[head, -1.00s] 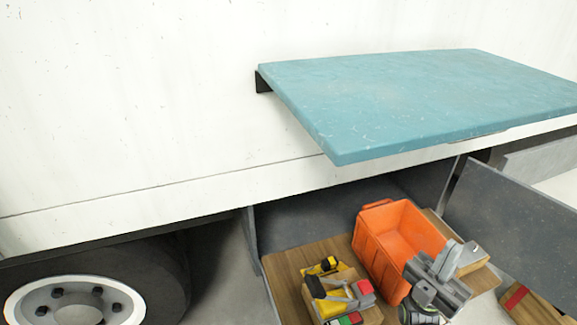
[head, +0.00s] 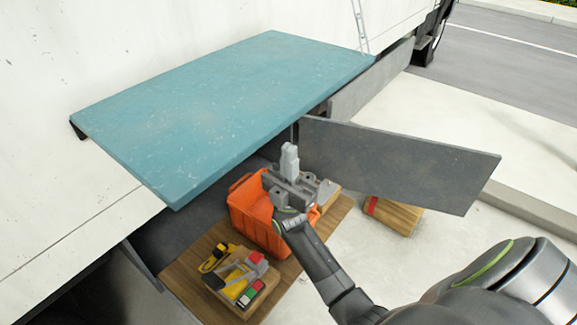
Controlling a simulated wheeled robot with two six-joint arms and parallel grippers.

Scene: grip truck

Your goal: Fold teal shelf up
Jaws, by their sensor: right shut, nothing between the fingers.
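The teal shelf (head: 225,105) sticks out roughly level from the white truck side, with its left end on a dark bracket (head: 77,130). My right gripper (head: 289,152) is shut and empty. In the picture it shows in front of the orange crate, just beyond the shelf's lower right edge, and does not appear to touch the shelf. My left gripper is out of view.
An orange crate (head: 250,212) and a wooden tray of tools (head: 238,280) sit on a wooden board under the shelf. A grey open panel (head: 400,165) juts out at the right. A wooden block (head: 393,215) with a red band lies on the pale ground.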

